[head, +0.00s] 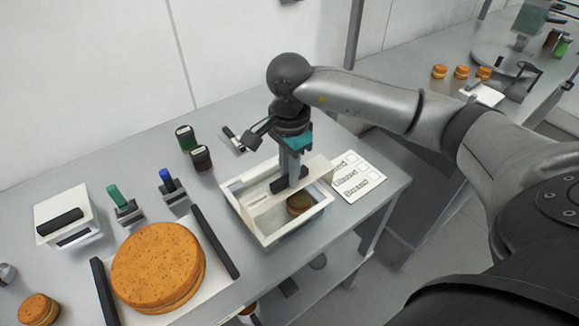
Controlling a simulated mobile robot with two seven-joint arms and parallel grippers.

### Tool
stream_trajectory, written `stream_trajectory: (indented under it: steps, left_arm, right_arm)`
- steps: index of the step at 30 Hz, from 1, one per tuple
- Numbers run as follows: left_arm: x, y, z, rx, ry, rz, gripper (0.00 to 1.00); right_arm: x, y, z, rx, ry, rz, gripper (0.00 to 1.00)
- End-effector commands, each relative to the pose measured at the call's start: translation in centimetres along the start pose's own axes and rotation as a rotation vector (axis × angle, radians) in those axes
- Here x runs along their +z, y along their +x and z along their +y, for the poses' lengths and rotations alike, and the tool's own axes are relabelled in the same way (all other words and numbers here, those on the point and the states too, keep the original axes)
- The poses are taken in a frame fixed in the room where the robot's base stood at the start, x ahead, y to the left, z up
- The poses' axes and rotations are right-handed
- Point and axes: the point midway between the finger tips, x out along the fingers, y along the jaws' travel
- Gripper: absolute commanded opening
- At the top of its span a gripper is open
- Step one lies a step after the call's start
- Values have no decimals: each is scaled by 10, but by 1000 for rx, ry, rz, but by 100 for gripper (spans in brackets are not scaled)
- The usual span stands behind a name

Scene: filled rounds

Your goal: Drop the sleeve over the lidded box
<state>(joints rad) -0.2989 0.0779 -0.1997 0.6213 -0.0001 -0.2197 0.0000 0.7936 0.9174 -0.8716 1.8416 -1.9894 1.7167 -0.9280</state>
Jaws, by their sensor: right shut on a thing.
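The open white box (262,239) stands near the front right of the table, with a small brown round (299,204) inside. A cream lid (318,169) with a dark handle is above the box and covers only part of its opening. My right gripper (290,178) points down and is shut on the lid's handle. I cannot tell whether the lid touches the rim. A white piece with a black handle, which looks like the sleeve (62,204), stands at the left of the table, apart from the box. My left gripper is out of view.
A large filled round (158,262) lies on a white tray with black handles. A green-topped stamp (115,196), a blue-topped stamp (167,181) and two dark jars (202,158) stand behind. A printed card (366,172) lies right of the box. The table's front edge is close.

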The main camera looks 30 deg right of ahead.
Motion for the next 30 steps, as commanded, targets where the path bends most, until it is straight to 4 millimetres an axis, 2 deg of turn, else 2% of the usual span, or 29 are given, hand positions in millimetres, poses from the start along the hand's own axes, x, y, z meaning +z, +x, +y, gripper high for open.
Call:
stream_trajectory:
  steps: [1,8,21,30]
  left_arm:
    - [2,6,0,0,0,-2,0]
    - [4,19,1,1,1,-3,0]
    - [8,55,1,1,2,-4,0]
    - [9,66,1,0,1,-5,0]
  right_arm:
    - [0,8,0,1,0,-1,0]
    - [0,28,0,1,1,0,0]
    - [0,68,0,0,1,0,0]
    - [0,80,0,0,1,0,0]
